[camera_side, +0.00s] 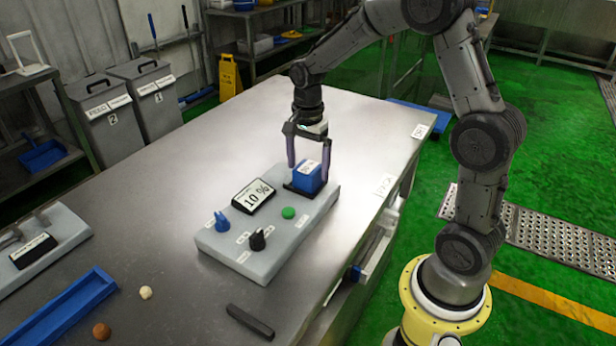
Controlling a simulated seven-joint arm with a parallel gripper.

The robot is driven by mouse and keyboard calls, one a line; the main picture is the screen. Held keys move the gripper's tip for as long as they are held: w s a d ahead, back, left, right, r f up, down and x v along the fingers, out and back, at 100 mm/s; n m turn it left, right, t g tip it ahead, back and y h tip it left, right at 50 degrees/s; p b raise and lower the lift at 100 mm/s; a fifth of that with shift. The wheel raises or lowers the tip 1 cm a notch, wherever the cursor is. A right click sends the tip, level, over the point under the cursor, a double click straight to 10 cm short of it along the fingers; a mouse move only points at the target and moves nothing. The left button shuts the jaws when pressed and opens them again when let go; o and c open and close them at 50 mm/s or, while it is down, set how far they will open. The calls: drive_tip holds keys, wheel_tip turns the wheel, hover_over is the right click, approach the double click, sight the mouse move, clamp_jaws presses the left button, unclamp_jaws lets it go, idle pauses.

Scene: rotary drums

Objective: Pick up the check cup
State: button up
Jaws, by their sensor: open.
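A blue block-shaped cup (307,178) with a white label on top sits in a dark square holder at the far right end of a grey control box; I take it for the check cup. The label is too small to read. My gripper (308,166) points down over the blue cup. Its two fingers are apart, one on the left and one on the right of the cup's upper part. I cannot tell whether the fingers touch it.
A blue tray (78,302), two small balls and a dark bar (250,322) lie nearer. The table behind the box is clear.

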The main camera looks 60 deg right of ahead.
drive_tip(key=shift+f, duration=0.85)
drive_tip(key=shift+c, duration=0.3)
drive_tip(key=shift+r, duration=0.1)
clamp_jaws()
